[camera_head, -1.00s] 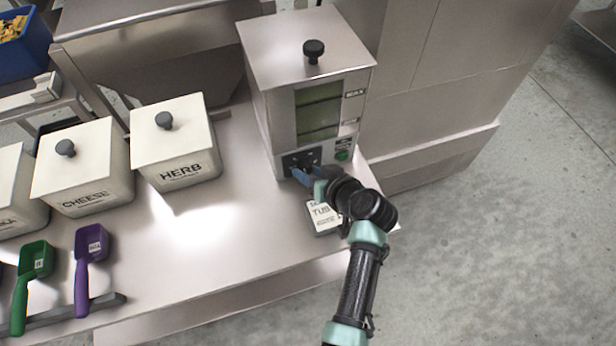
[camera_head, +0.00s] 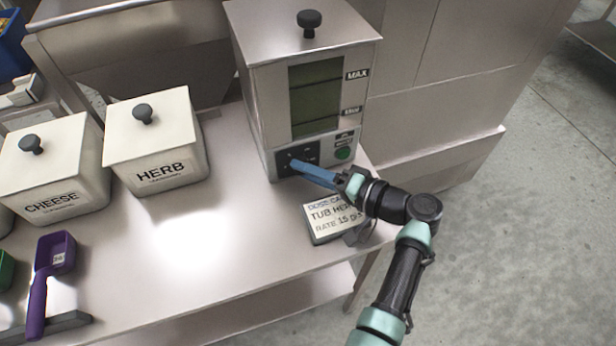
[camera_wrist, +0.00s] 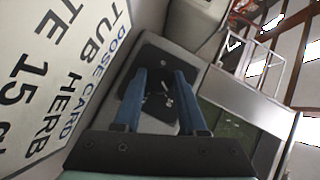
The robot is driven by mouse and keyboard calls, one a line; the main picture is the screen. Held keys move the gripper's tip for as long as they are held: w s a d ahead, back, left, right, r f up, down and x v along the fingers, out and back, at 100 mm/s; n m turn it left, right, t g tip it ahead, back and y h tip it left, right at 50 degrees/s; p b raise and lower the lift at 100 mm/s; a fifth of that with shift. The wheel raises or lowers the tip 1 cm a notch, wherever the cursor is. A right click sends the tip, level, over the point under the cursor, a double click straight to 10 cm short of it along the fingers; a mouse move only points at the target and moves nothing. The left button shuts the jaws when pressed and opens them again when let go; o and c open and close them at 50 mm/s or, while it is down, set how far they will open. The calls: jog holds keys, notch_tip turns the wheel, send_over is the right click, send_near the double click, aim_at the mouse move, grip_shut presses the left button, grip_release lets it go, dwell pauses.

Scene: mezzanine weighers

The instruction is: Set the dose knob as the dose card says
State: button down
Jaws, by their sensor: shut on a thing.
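The dispenser (camera_head: 262,110) is a steel box with a level window. The dose knob is on its black front panel, low at the left; it is mostly hidden by my fingers and shows only as a dark shape between them in the wrist view (camera_wrist: 160,96). My gripper (camera_head: 294,165) reaches the panel with its blue fingers, shut on the knob. Pale tick marks show around the knob, but its setting cannot be read. The dose card (camera_head: 325,217) stands in front of the dispenser and reads TUB HERB and RATE 15; the end of that line is unclear.
A green button (camera_head: 343,153) sits right of the knob panel. White HERB (camera_head: 155,145) and CHEESE (camera_head: 50,185) tubs with lids stand to the left. A purple scoop (camera_head: 52,262) lies front left. The middle of the steel table (camera_head: 200,265) is clear.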

jog(key=shift+f+m+y+b, duration=0.1)
jog(key=shift+m+y+b, duration=0.4)
jog(key=shift+b, duration=0.05)
jog(key=shift+c, duration=2.3)
grip_release()
jog(key=shift+a, duration=0.1)
jog(key=b+v, duration=0.1)
jog(key=v, duration=1.2)
jog(key=shift+s+f, duration=0.1)
